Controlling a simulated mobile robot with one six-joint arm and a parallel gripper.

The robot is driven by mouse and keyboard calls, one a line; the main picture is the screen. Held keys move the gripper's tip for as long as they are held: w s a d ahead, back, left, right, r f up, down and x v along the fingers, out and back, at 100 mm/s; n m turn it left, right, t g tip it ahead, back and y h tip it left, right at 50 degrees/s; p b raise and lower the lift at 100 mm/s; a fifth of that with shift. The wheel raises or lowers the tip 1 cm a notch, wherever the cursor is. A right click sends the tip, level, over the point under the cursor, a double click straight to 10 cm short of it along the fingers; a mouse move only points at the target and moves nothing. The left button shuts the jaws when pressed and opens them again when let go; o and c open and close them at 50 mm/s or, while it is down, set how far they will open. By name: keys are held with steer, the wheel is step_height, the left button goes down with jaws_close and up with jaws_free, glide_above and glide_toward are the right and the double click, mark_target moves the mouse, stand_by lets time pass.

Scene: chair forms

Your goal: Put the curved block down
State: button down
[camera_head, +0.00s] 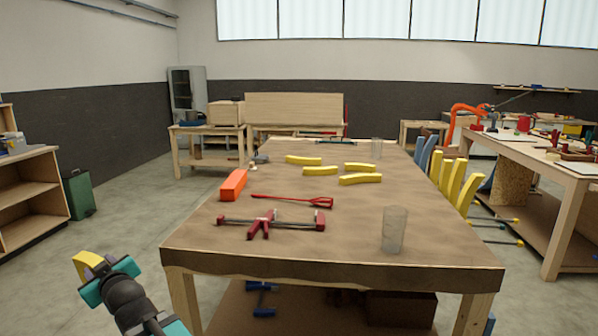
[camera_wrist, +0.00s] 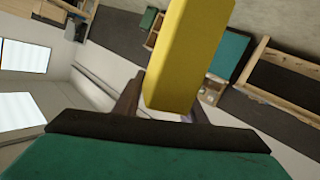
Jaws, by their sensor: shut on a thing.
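A yellow curved block (camera_wrist: 190,55) is held between the fingers of my gripper (camera_wrist: 165,105) in the wrist view. In the head view the held block (camera_head: 88,265) shows at the lower left, at the end of my gripper (camera_head: 101,278), off the near left corner of the table and above the floor.
On the table are an orange block (camera_head: 233,184), a red tool (camera_head: 295,200), a red clamp (camera_head: 270,224), a clear cup (camera_head: 394,230) and a farther cup (camera_head: 377,148). The near right tabletop is mostly bare. A wooden shelf (camera_head: 28,195) and green bin (camera_head: 78,194) stand at left.

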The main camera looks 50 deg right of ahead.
steer(key=shift+d+r, duration=0.1)
stand_by(0.3)
steer(key=s+d+m+h+p, duration=0.1)
steer(key=s+d, duration=0.2)
steer(key=d, duration=0.9)
steer(key=s+d+m+h, duration=0.1)
steer(key=s+d+h, duration=0.15)
steer(key=d, duration=0.95)
steer(key=s+d+m+h+p, duration=0.15)
steer(key=s+d, duration=0.25)
steer(key=d, duration=0.8)
steer(key=s+d+r+m+g+h, duration=0.2)
steer(key=s+d+m+g+h, duration=0.2)
steer(key=s+d, duration=2.3)
steer(key=shift+d+m+h+p, duration=0.3)
steer(key=shift+d+m+h, duration=0.1)
steer(key=shift+d+m, duration=0.25)
steer(key=shift+d+r, duration=0.1)
steer(key=w+d+f+p, duration=0.1)
steer(key=w+d+p, duration=0.3)
steer(key=w+d, duration=0.5)
steer(key=d, duration=0.4)
steer(key=shift+f+p, duration=0.3)
